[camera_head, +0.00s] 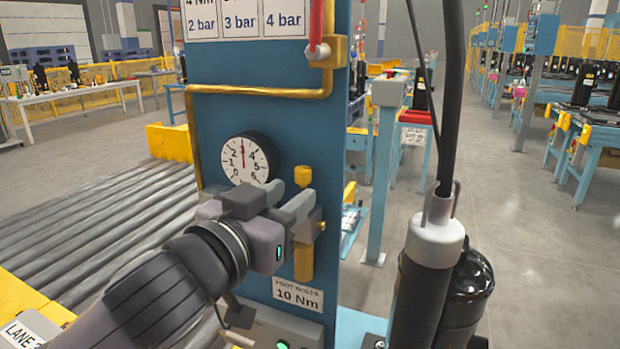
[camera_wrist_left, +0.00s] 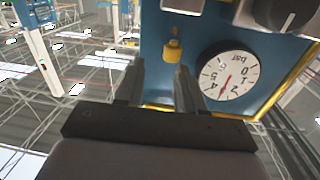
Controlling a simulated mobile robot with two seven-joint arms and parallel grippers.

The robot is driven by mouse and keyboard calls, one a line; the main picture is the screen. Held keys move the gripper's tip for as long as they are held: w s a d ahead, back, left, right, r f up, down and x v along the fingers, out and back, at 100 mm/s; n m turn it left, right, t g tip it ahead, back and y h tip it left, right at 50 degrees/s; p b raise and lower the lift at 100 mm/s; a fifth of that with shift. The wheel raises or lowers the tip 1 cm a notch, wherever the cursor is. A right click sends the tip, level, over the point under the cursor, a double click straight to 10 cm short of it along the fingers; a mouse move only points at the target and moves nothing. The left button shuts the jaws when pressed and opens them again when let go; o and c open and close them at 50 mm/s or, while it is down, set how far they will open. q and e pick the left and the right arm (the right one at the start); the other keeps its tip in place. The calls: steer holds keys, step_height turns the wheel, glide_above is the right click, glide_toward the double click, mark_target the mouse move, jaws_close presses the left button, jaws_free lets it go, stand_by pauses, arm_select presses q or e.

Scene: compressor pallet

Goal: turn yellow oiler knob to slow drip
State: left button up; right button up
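The yellow oiler knob (camera_head: 303,175) stands on top of the yellow oiler (camera_head: 304,263) on the blue panel (camera_head: 340,150). My left gripper (camera_head: 286,192) is in front of the oiler, its fingers apart and part of the oiler hidden behind them. In the left wrist view, which is upside down, the knob (camera_wrist_left: 173,49) shows just beyond the fingertips of my left gripper (camera_wrist_left: 158,75), closer to the right finger. Nothing is held between the fingers. My right gripper is not in view.
A round pressure gauge (camera_head: 249,159) is left of the knob, its red needle near 3. A yellow pipe (camera_head: 260,93) runs above it. A black cylinder with a pale collar and cable (camera_head: 420,295) stands at the right. A roller conveyor (camera_head: 110,225) lies at the left.

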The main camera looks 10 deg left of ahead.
mark_target(299, 176)
arm_select(q)
steer(key=shift+n+t+y, duration=0.3)
steer(key=shift+n+y, duration=0.2)
steer(key=shift+y, duration=0.1)
steer(key=shift+a+p+x, duration=0.1)
steer(key=shift+a+x, duration=0.15)
steer(key=shift+x, duration=0.85)
steer(key=shift+a+p+x, duration=0.15)
steer(key=shift+a+x, duration=0.1)
steer(key=shift+x, duration=0.85)
steer(key=shift+a+p+x, duration=0.1)
steer(key=shift+a+x, duration=0.1)
steer(key=shift+x, duration=0.85)
steer(key=shift+w+r, duration=0.15)
jaws_close()
